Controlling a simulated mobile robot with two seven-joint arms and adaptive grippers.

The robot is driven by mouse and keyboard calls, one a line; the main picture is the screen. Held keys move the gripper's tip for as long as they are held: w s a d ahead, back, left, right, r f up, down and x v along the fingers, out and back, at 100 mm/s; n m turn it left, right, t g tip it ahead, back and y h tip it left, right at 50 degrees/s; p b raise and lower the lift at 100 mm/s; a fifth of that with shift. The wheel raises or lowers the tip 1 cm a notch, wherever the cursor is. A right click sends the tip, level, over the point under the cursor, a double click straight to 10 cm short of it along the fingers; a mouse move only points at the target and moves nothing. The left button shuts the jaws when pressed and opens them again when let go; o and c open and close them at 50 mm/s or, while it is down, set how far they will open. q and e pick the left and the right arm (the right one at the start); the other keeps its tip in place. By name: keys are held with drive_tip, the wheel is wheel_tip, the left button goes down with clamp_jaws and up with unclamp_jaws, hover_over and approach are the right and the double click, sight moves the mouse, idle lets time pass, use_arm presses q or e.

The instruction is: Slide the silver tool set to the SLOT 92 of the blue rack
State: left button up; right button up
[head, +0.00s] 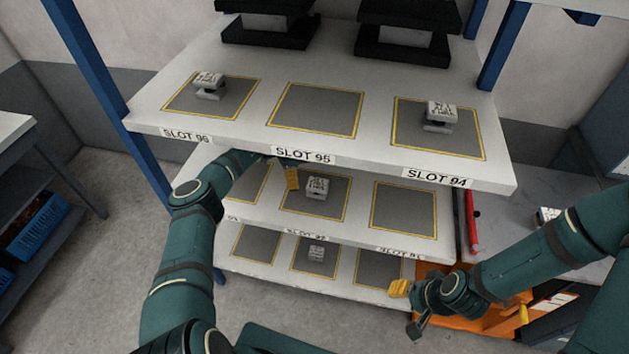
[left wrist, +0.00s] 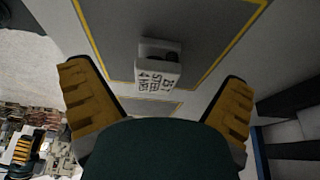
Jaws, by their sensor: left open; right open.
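The blue rack (head: 88,80) has white shelves with yellow-outlined grey pads. On the middle shelf (head: 365,239), the centre pad, above a blurred label that seems to read SLOT 92, holds a small silver-white labelled block (head: 317,187). The print on it is too small to identify it surely as the silver tool set. My left gripper (head: 290,178) is under the top shelf, just left of this block. In the left wrist view a labelled block (left wrist: 158,65) stands on a pad, ahead of and between the open fingers, apart from them. My right gripper (head: 405,305) is open and empty, right of the lower shelves.
The top shelf (head: 318,157) overhangs my left arm; its SLOT 96 and SLOT 94 pads hold similar blocks (head: 208,84) (head: 440,114), and SLOT 95 is bare. Another block (head: 316,253) is on the bottom shelf. An orange object (head: 485,318) stands beside my right arm.

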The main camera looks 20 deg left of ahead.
use_arm(q)
drive_tip(key=a, duration=0.7)
drive_tip(key=shift+s+a, duration=0.2)
drive_tip(key=shift+s, duration=0.1)
drive_tip(key=shift+s, duration=0.1)
